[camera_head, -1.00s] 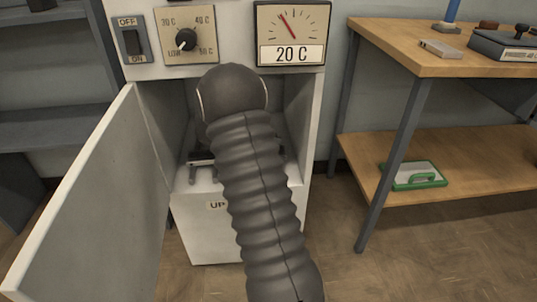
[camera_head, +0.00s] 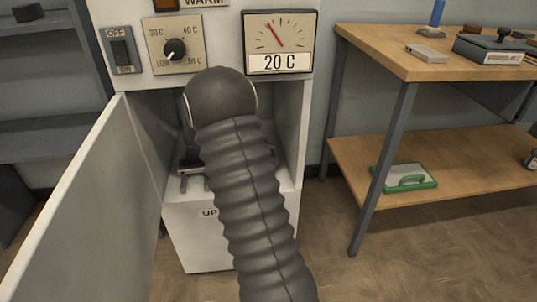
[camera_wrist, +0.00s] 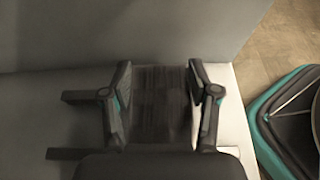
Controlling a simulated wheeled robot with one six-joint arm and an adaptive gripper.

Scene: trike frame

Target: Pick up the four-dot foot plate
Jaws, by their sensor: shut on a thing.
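In the wrist view my gripper (camera_wrist: 163,85) has its two fingers on either side of a dark, blurred plate-like thing (camera_wrist: 160,110). It is shut on this thing. I see no dots on it, so I cannot tell which plate it is. Two dark bars (camera_wrist: 85,97) stick out to the left of the fingers over a pale surface. In the head view my arm reaches into the open cabinet (camera_head: 225,240), and it hides most of the inside and the held thing.
The cabinet door (camera_head: 85,205) stands open on the left. Above the opening are a switch (camera_head: 121,50), a knob dial (camera_head: 173,48) and a gauge reading 20 C (camera_head: 278,40). A wooden workbench (camera_head: 420,60) stands at the right, with a green-edged tray (camera_head: 408,177) on its lower shelf.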

